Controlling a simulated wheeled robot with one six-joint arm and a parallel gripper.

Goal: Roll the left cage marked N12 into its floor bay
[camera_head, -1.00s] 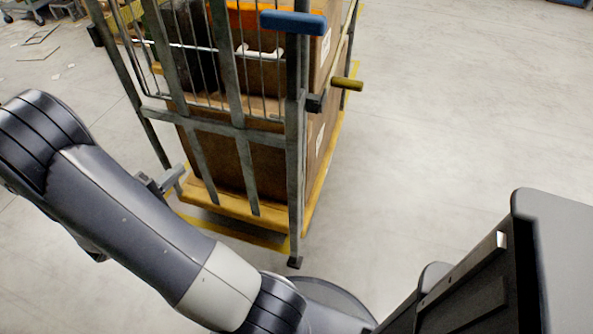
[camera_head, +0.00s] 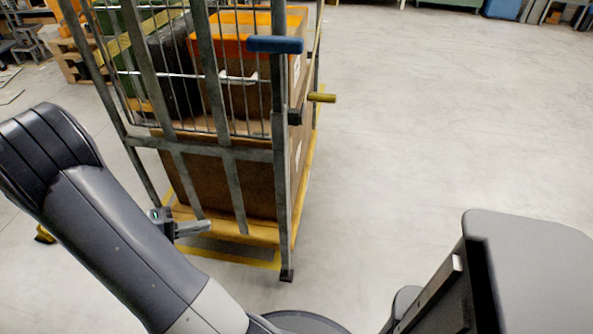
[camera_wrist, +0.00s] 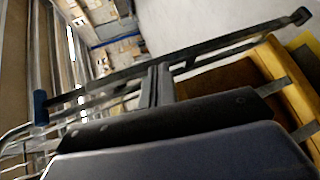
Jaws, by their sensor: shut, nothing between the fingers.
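The cage (camera_head: 233,154) is a grey metal-framed roll cage with wire sides and a yellow base, standing upright just ahead. It holds brown and orange-topped boxes and dark goods. A blue handle (camera_head: 275,45) and a brass-coloured lever (camera_head: 321,98) stick out near its right post. No N12 mark is legible. My gripper (camera_head: 192,229) is shut and empty at the cage's near lower left; I cannot tell whether it touches the frame. It also shows in the wrist view (camera_wrist: 157,84), in front of the cage frame (camera_wrist: 215,50). A yellow floor line (camera_head: 235,259) shows under the cage's near edge.
Wooden pallets (camera_head: 80,58) and other stock stand beyond the cage at upper left. Bare concrete floor (camera_head: 420,130) lies open to the right. A green unit and blue items (camera_head: 503,9) stand far off at the top right.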

